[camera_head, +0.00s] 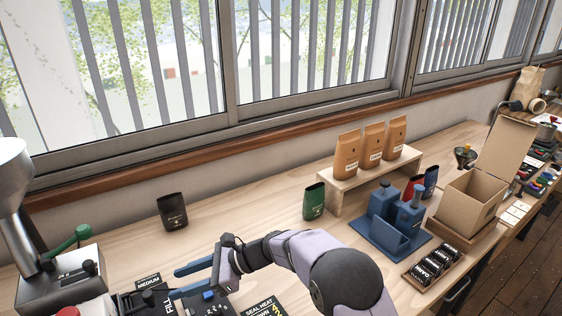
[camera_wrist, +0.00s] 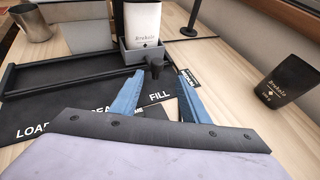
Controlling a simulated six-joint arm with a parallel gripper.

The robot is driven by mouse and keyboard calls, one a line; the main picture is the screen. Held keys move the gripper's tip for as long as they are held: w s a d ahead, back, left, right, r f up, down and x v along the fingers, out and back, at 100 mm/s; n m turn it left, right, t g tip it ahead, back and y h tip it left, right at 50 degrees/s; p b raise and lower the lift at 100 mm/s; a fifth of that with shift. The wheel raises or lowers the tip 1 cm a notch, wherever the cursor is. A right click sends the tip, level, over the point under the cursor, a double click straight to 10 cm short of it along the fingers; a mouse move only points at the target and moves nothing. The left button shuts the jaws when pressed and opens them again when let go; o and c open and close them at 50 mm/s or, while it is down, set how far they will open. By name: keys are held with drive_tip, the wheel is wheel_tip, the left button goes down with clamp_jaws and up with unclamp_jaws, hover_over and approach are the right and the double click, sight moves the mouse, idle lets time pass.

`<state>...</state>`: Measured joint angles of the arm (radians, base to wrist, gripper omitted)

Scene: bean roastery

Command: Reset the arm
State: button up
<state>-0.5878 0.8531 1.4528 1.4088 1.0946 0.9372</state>
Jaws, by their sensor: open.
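My gripper (camera_head: 178,283) is at the lower left middle of the camera_head view, low over the bench, with its two blue fingers spread and nothing held between them. In the camera_wrist view the open fingers (camera_wrist: 158,90) point forward over a black mat (camera_wrist: 30,115) marked LOAD and FILL. A small dark knob (camera_wrist: 156,68) shows between the fingertips in that view; I cannot tell whether a finger touches it. Behind it, a white and black pouch (camera_wrist: 143,24) stands upright in a grey holder (camera_wrist: 140,54).
A black pouch (camera_head: 173,212) and a green pouch (camera_head: 313,202) stand behind my arm. Kraft bags (camera_head: 373,144) stand on a wooden riser (camera_head: 350,187). Right are a blue fixture (camera_head: 388,238) and an open carton (camera_head: 467,207). A metal machine (camera_head: 62,285) stands left.

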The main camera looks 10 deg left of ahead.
drive_tip(key=w+d+n+t+h, duration=0.3)
drive_tip(key=d+n+h, duration=0.1)
drive_tip(key=d, duration=1.3)
drive_tip(key=s+d+n+h, duration=0.1)
drive_tip(key=s+d, duration=0.1)
drive_tip(key=d, duration=0.5)
drive_tip(key=s+d+f+n+h, duration=0.1)
drive_tip(key=s+d+n+h, duration=0.1)
drive_tip(key=d, duration=0.5)
drive_tip(key=s+d+f+n+h, duration=0.1)
drive_tip(key=s+d+n+h, duration=0.1)
drive_tip(key=d, duration=0.4)
drive_tip(key=shift+s+d+t+p, duration=0.25)
drive_tip(key=shift+d+t+p, duration=0.1)
drive_tip(key=shift+d+t, duration=0.05)
drive_tip(key=s+d+f+n+h, duration=0.25)
drive_tip(key=s+d+n, duration=0.25)
drive_tip(key=s+d, duration=0.55)
wheel_tip(320, 180, down, 51)
drive_tip(key=w+b, duration=0.2)
drive_tip(key=b, duration=4.9)
drive_tip(key=shift+d+h+b, duration=0.35)
drive_tip(key=shift+d+h, duration=0.05)
drive_tip(key=shift+h, duration=0.05)
